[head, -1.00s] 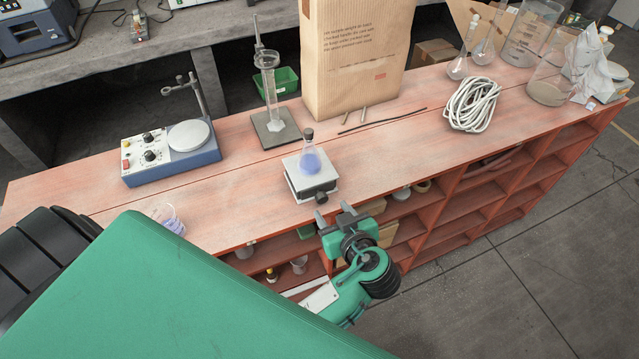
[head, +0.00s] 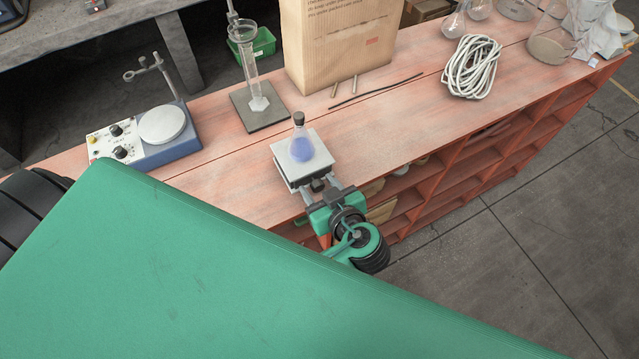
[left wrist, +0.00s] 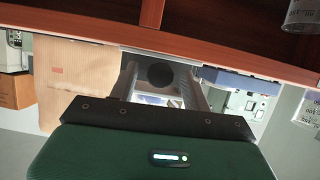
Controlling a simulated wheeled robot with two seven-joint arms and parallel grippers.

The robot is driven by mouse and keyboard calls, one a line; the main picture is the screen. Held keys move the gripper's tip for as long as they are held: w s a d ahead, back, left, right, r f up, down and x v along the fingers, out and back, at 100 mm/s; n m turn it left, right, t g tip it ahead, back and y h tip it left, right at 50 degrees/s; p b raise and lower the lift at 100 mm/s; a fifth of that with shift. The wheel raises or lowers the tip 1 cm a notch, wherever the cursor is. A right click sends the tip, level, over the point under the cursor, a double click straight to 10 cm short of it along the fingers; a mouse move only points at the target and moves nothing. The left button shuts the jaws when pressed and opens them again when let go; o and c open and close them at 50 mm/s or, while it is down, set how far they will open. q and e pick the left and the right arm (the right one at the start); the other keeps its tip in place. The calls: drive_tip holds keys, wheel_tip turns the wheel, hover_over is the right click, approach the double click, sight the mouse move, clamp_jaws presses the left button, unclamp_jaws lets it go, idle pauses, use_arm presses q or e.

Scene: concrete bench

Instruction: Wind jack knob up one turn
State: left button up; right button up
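The lab jack (head: 288,176) stands near the front edge of the bench with a white top plate. A stoppered flask of blue-violet liquid (head: 302,150) stands upright on it. The jack's dark round knob (head: 317,186) faces the bench front; it also shows in the left wrist view (left wrist: 160,74). My left gripper (head: 319,189) is open, with one finger on each side of the knob. In the left wrist view, my left gripper (left wrist: 161,84) shows gaps between its fingers and the knob. My right gripper is not in view.
A hotplate stirrer (head: 150,135) stands at left and a cylinder on a stand base (head: 258,107) behind the jack. The bench right of the jack is clear.

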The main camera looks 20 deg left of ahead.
use_arm(q)
drive_tip(key=c, duration=1)
drive_tip(key=shift+w+d+r+m+g+y+p, duration=0.1)
drive_tip(key=shift+r+m+g+y+p, duration=0.3)
drive_tip(key=shift+p, duration=0.6)
drive_tip(key=shift+f+m+g+y+p, duration=0.35)
drive_tip(key=shift+m+y+p, duration=0.1)
drive_tip(key=shift+m, duration=0.55)
drive_tip(key=shift+w, duration=0.1)
drive_tip(key=o, duration=1)
